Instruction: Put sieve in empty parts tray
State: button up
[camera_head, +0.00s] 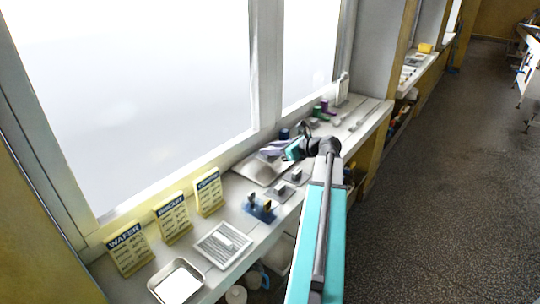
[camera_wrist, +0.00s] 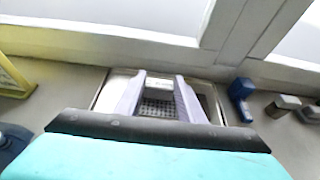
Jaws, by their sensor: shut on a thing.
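My gripper (camera_head: 275,147) is over a shallow metal tray (camera_head: 256,174) on the sill by the window. In the wrist view its two pale lilac fingers (camera_wrist: 158,95) stand apart with a grey mesh sieve (camera_wrist: 158,108) between them, and they are shut on it. The metal tray (camera_wrist: 213,98) shows around and behind the fingers. The near part of the sieve is hidden by my gripper's body. I cannot tell whether the sieve touches the tray floor.
Wafer (camera_head: 128,249), biscuit and coating signs stand along the window. A ridged rack (camera_head: 222,245) and a small metal tray (camera_head: 176,282) lie at the front left. A blue item (camera_wrist: 240,95) stands right of the tray. Small blocks lie farther right.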

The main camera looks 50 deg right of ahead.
jog(key=shift+w+d, duration=0.25)
jog(key=shift+w, duration=0.05)
jog(key=shift+w+d, duration=0.3)
jog(key=shift+f, duration=1.8)
jog(key=shift+f, duration=0.15)
jog(key=o, duration=1.1)
jog(key=v, duration=1.2)
jog(key=shift+r+b, duration=0.25)
jog(key=shift+b, duration=0.1)
